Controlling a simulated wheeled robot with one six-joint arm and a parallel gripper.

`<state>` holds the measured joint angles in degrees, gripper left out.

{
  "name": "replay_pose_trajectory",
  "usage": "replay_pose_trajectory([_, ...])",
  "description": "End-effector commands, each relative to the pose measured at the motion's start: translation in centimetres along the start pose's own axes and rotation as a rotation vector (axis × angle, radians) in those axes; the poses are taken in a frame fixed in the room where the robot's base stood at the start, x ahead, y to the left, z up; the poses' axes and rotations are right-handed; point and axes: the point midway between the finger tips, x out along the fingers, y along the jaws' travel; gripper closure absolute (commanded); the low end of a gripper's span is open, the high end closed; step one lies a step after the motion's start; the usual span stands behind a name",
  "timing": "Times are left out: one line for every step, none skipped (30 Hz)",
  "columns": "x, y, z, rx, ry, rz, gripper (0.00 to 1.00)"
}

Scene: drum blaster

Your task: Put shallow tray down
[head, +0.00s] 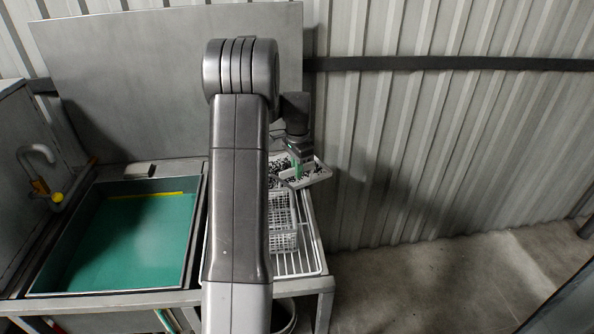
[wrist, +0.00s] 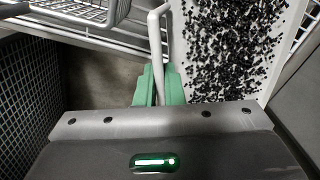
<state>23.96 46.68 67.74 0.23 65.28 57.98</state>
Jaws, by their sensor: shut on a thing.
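The shallow tray (head: 321,177) is white and holds many small black pieces. In the head view it is at the far end of the wire rack, partly hidden by my arm and gripper. In the wrist view the tray (wrist: 289,50) fills the upper right. My gripper (head: 298,168) is at the tray's near side. In the wrist view its green fingers (wrist: 159,85) are shut on the white bar at the tray's left edge. I cannot tell whether the tray's underside touches the rack.
A white wire basket (head: 283,222) stands on the wire rack (head: 306,262), just in front of the tray. A corrugated wall (head: 430,130) is behind. Open floor (head: 440,285) lies to the right.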

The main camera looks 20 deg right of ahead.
Motion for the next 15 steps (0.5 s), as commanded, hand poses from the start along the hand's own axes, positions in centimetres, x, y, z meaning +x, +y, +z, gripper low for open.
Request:
replay_pose_trajectory([0.36,-0.04,-0.03,0.0,0.001,-0.002,1.0])
replay_pose_trajectory([0.57,-0.06,-0.04,0.0,0.002,-0.003,1.0])
replay_pose_trajectory([0.76,-0.06,-0.05,0.0,0.002,-0.004,1.0])
replay_pose_trajectory([0.85,-0.07,-0.05,0.0,0.003,-0.004,1.0])
replay_pose_trajectory([0.9,-0.07,-0.05,0.0,0.003,-0.004,1.0])
replay_pose_trajectory([0.92,-0.08,-0.06,0.0,0.003,-0.005,1.0])
replay_pose_trajectory([0.91,-0.08,-0.06,0.0,0.003,-0.005,1.0])
replay_pose_trajectory([0.91,-0.08,-0.06,0.0,0.003,-0.005,1.0])
replay_pose_trajectory([0.91,-0.08,-0.06,0.0,0.003,-0.005,1.0])
replay_pose_trajectory([0.91,-0.08,-0.06,0.0,0.003,-0.005,1.0])
replay_pose_trajectory([0.91,-0.08,-0.06,0.0,0.003,-0.005,1.0])
replay_pose_trajectory([0.97,-0.08,-0.06,0.0,0.003,-0.004,1.0])
replay_pose_trajectory([1.05,-0.07,-0.05,0.0,0.003,-0.004,1.0])
replay_pose_trajectory([1.15,-0.07,-0.05,0.0,0.003,-0.004,1.0])
replay_pose_trajectory([1.28,-0.07,-0.05,0.0,0.003,-0.004,1.0])
